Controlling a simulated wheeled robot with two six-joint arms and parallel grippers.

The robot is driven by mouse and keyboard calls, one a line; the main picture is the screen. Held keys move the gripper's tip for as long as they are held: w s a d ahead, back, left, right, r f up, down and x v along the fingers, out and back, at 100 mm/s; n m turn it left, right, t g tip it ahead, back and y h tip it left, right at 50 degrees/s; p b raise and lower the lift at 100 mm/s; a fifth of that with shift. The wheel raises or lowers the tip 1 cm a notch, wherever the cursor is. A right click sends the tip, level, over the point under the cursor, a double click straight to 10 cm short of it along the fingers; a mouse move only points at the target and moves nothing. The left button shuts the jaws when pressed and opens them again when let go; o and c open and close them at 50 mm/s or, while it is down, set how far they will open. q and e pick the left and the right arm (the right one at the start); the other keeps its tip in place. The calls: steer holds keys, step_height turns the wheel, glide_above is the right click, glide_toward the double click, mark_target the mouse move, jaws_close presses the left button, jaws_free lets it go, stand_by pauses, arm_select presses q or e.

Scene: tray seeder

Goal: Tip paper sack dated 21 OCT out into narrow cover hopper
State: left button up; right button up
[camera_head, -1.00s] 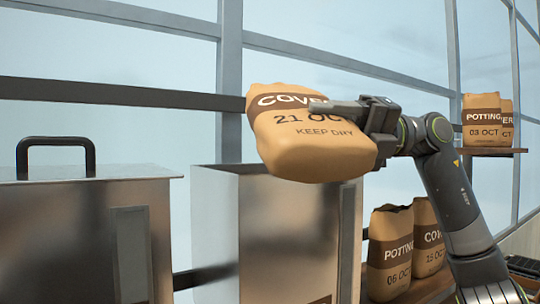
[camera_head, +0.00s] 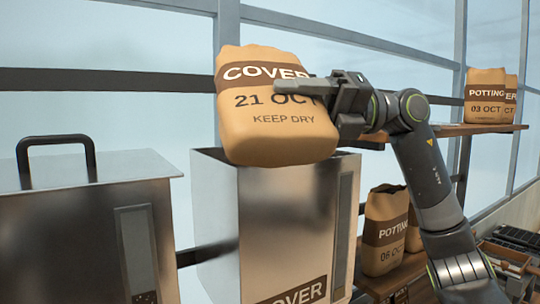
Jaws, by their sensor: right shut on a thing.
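The paper sack marked COVER, 21 OCT, KEEP DRY (camera_head: 270,122) is held nearly upright, leaning a little. My right gripper (camera_head: 325,95) is shut on its right side, one finger across the front. The sack is over the narrow steel hopper (camera_head: 285,220), which carries a COVER label low on its front. The sack hides much of the hopper's open top, so I cannot tell whether the two touch. No contents are seen leaving the sack. My left gripper is not in view.
A wider steel bin (camera_head: 80,240) with a lid and black handle stands at left. A POTTING 06 OCT sack (camera_head: 383,235) stands on a low shelf right of the hopper, another behind it. A POTTING 03 OCT sack (camera_head: 486,97) stands on the upper shelf (camera_head: 455,131).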

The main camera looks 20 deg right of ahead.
steer(key=s+d+f+n+b, duration=0.1)
steer(key=d+f+b, duration=0.25)
steer(key=d, duration=0.75)
step_height(320, 180, up, 7)
steer(key=w+n+p, duration=0.1)
steer(key=n+p, duration=0.4)
steer(key=p, duration=0.1)
steer(key=n+p, duration=0.3)
steer(key=n, duration=0.2)
glide_toward(257, 93)
steer(key=w+a, duration=0.7)
steer(key=shift+w+a+r, duration=0.25)
steer(key=shift+a+r, duration=0.05)
steer(key=shift+a, duration=0.05)
